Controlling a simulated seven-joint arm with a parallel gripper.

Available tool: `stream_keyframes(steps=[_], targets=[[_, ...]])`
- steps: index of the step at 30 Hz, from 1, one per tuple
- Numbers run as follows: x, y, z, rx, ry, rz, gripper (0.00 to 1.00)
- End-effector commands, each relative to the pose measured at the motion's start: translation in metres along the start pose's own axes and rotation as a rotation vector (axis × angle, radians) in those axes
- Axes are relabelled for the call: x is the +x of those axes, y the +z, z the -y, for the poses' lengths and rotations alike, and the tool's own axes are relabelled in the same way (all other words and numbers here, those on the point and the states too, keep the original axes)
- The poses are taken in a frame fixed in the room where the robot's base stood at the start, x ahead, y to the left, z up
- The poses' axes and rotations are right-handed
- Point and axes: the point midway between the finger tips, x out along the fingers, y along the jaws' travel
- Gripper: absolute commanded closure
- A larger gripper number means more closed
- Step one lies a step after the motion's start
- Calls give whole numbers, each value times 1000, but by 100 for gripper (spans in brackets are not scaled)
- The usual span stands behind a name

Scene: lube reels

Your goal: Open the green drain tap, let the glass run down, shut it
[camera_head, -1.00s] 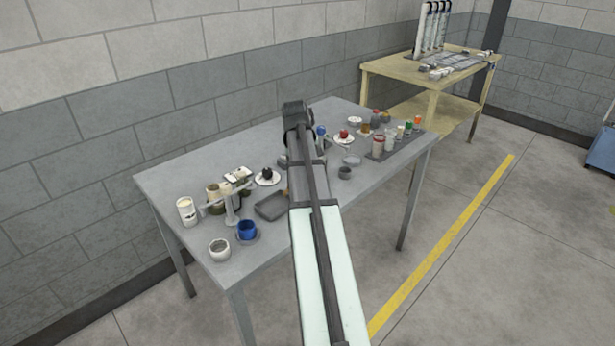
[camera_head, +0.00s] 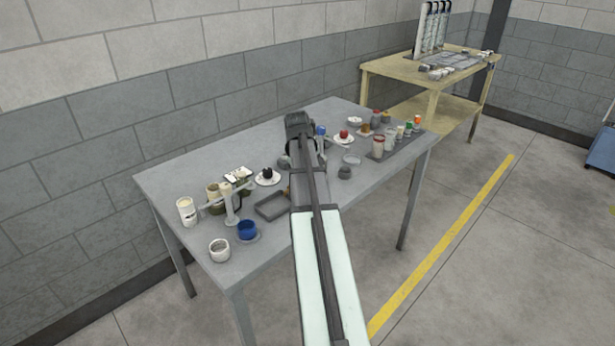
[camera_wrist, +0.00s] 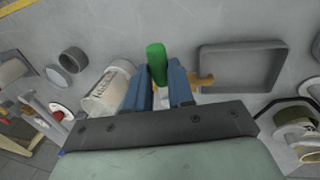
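The green tap handle (camera_wrist: 157,62) shows in the wrist view between the tips of my gripper (camera_wrist: 161,72). Its brass-coloured spout (camera_wrist: 205,80) sticks out to the right of the fingers. My gripper's two blue fingers stand a small gap apart, one on each side of the handle. I cannot tell whether both press on it. The fingers hide much of the tap's body. In the head view my wrist (camera_head: 299,125) is over the middle of the grey table, and it hides the tap and fingertips. I cannot make out the glass or its level.
A shallow grey tray (camera_wrist: 240,68) lies right of the spout. A white labelled container (camera_wrist: 108,88) stands close on the left, with a grey cup (camera_wrist: 73,60) beyond. In the head view, a white can (camera_head: 187,211) and blue cup (camera_head: 247,230) stand at the table's left.

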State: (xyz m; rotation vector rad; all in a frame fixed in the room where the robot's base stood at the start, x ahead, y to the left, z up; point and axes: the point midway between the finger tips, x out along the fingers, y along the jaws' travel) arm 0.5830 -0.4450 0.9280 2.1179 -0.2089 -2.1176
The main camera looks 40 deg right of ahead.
Motion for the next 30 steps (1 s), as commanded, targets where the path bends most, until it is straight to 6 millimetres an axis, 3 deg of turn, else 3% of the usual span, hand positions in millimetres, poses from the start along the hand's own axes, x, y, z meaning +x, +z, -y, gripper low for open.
stream_keyframes(steps=[7,22,30], targets=[[0,0,0,0,0,0,100],[0,0,1,9,0,2,100],[-1,-2,6,109,-1,21,100]])
